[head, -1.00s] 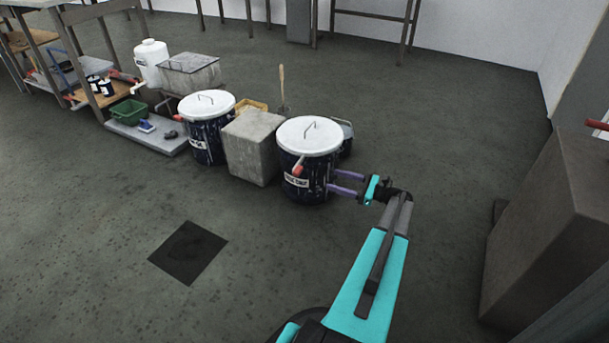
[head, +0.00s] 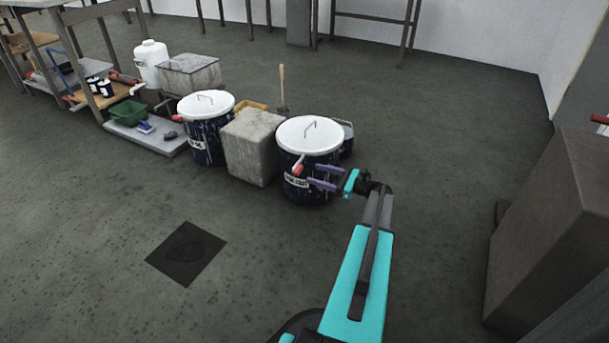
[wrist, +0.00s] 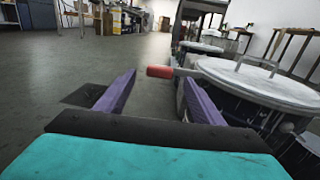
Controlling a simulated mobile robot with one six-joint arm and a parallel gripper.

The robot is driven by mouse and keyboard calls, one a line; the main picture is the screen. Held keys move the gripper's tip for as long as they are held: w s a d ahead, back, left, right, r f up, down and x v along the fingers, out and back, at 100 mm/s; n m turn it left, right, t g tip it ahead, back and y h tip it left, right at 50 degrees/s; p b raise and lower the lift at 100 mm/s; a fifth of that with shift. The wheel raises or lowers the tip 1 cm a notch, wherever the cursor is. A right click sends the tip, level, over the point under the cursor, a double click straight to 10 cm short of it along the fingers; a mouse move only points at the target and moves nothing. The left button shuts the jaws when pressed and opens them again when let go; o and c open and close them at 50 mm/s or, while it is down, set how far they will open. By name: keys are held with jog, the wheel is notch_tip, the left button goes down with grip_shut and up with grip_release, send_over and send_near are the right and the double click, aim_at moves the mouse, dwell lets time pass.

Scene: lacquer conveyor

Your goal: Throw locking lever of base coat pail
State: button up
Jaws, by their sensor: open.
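The base coat pail (head: 309,160) is dark blue with a white lid and a wire handle, and stands upright on the floor. Its label is partly covered by my gripper. Its locking lever (head: 298,164), with a red grip, sticks out from the rim at the front left. My gripper (head: 313,177) is open and empty, its purple fingers in front of the pail's side.
A grey block (head: 252,148) stands close beside the pail on the left, with a second white-lidded pail (head: 207,130) beyond it. A bucket (head: 346,138) sits behind the base coat pail. A large brown box (head: 545,230) stands at right. The floor in front is clear.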

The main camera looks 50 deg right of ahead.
aim_at(301, 169)
jog(key=shift+b+x, duration=0.95)
jog(key=shift+x, duration=1.95)
jog(key=c, duration=1.4)
jog(key=shift+a, duration=0.2)
jog(key=shift+c, duration=0.6)
jog(key=shift+s+d, duration=0.15)
jog(key=shift+d, duration=0.1)
jog(key=shift+h, duration=0.3)
